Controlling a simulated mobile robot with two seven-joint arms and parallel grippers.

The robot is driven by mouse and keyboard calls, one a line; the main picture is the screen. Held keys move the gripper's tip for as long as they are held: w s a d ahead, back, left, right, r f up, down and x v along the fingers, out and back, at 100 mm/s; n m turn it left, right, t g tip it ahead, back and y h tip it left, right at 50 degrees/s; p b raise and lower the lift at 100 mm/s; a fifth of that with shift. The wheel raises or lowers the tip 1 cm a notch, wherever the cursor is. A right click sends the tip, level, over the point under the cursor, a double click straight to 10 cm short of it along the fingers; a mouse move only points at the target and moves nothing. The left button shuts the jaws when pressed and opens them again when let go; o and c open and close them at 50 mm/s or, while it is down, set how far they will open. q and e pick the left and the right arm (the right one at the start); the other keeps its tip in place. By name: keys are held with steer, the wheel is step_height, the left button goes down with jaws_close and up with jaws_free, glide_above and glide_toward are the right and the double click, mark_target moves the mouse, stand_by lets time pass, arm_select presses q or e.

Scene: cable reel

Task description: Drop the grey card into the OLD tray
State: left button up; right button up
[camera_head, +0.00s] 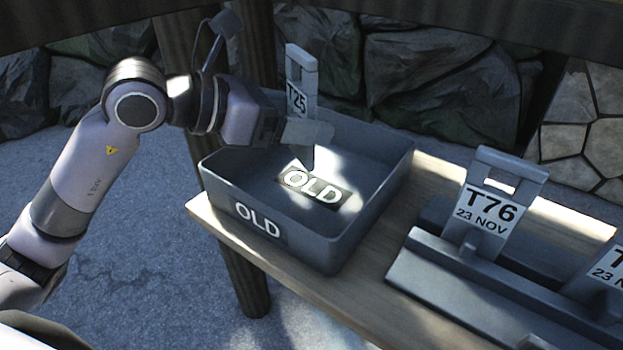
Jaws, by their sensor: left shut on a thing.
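The grey card (302,78), marked T25, is held upright above the OLD tray (301,244). My left gripper (300,130) comes in from the left and is shut on the card. Its jaws cover the card's lower part, and the card's top with its slot sticks up. The tray is an open grey box with OLD on its front and on its floor. The visible floor of the tray is empty. My right gripper is not in view.
The tray stands on a wooden shelf (405,205). A stone wall stands behind.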

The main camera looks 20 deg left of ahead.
arm_select(q)
steer(key=o, duration=1.1)
steer(key=shift+b+v, duration=0.35)
steer(key=shift+v, duration=3.25)
